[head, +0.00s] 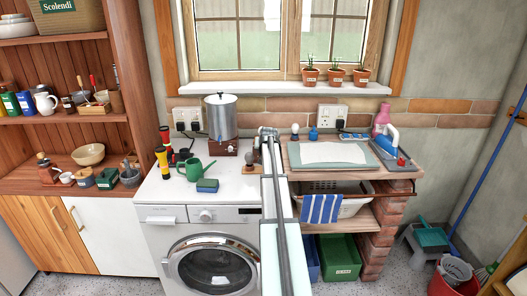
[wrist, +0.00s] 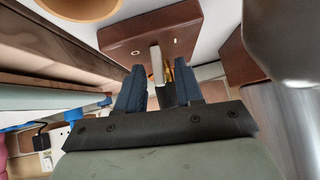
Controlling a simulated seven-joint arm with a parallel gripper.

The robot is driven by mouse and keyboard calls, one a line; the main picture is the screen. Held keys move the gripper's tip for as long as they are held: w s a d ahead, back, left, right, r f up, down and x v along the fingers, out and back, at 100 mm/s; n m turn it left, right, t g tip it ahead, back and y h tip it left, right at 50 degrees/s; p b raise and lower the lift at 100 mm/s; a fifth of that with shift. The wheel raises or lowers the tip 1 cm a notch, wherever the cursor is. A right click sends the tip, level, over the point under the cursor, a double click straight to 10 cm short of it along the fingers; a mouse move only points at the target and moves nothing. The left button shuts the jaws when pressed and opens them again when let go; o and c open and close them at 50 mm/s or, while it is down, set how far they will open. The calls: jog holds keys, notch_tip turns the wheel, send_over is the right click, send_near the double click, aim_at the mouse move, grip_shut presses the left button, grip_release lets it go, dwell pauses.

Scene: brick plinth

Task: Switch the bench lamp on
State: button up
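In the wrist view a dark red-brown block (wrist: 125,40) has a pale metal lever (wrist: 157,66) and a small light mark on either side of it. It may be the lamp's base, but I cannot tell; no lamp head or glow is clear. My gripper (wrist: 159,88) is open, with its two dark fingers apart. The lever shows in the gap between the fingers; whether they touch it is unclear. In the head view my gripper (head: 268,133) is above the back right of the white worktop (head: 225,207), and my arm hides much of that spot.
A metal urn (head: 221,117) on a brown base stands left of my gripper. A green watering can (head: 193,170), a blue-green sponge (head: 207,186) and torches (head: 162,160) are further left. A brick-sided bench (head: 300,155) lies to the right. The worktop's front is mostly clear.

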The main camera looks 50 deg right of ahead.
jog(key=shift+w+d+f, duration=0.1)
jog(key=shift+f, duration=0.05)
grip_shut()
dwell(0.4)
jog(key=shift+w+a+n+g+h, duration=0.2)
jog(key=shift+n+g+h, duration=0.1)
jog(key=shift+h, duration=0.1)
grip_release()
